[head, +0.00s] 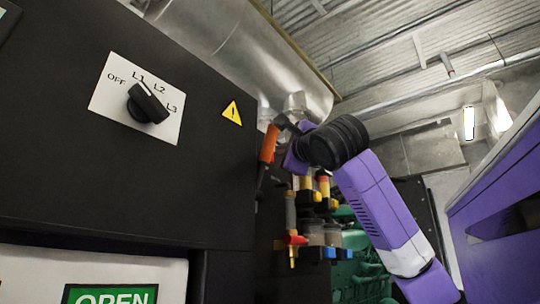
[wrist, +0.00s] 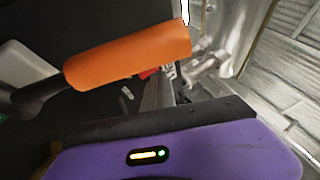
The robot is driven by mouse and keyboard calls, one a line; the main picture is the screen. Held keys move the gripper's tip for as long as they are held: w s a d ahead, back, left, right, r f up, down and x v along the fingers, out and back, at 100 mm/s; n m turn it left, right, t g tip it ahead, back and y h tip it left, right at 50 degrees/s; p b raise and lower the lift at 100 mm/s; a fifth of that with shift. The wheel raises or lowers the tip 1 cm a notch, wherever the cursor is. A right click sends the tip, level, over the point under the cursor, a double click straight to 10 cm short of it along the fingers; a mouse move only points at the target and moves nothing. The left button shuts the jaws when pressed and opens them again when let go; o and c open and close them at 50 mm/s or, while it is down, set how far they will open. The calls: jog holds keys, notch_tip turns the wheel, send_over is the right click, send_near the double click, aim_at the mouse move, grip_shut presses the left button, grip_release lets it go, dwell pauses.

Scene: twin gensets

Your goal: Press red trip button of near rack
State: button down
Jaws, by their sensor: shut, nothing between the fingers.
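My gripper (head: 294,160) is at the right edge of a black cabinet, in the head view. In the wrist view its purple body and dark front edge (wrist: 165,118) fill the bottom; it is shut and empty, its fingertips not clearly seen. An orange handle (wrist: 130,55) on a dark lever lies across the wrist view just beyond the gripper; it also shows in the head view (head: 269,143). I cannot tell whether they touch. A small red patch (wrist: 149,73) shows behind the handle, mostly hidden; I cannot tell whether it is the trip button. No red button is clear in the head view.
The black cabinet (head: 60,180) fills the left, with a selector switch (head: 147,104), a warning triangle (head: 232,113) and a green OPEN sign (head: 110,294). Pipes with red and yellow valve parts (head: 293,240) stand below my arm. A purple structure (head: 500,185) stands at the right.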

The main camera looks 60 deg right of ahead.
dwell(0.7)
jog(key=shift+w+d, duration=0.1)
jog(key=shift+w, duration=0.35)
jog(key=shift+w+d, duration=0.1)
jog(key=shift+w, duration=0.4)
dwell(0.9)
jog(key=shift+s, duration=0.1)
jog(key=shift+s+a+r+b, duration=0.1)
jog(key=shift+s+a+b, duration=0.25)
jog(key=shift+s+b, duration=0.3)
jog(key=shift+s, duration=0.15)
jog(key=shift+s+a+b, duration=0.2)
jog(key=shift+s+b, duration=0.05)
jog(key=shift+s, duration=0.55)
jog(key=shift+s+a+b, duration=0.2)
jog(key=shift+s+b, duration=0.1)
jog(key=shift+s, duration=0.5)
jog(key=shift+s+a+b, duration=0.2)
jog(key=shift+s+b, duration=0.05)
jog(key=shift+s, duration=0.55)
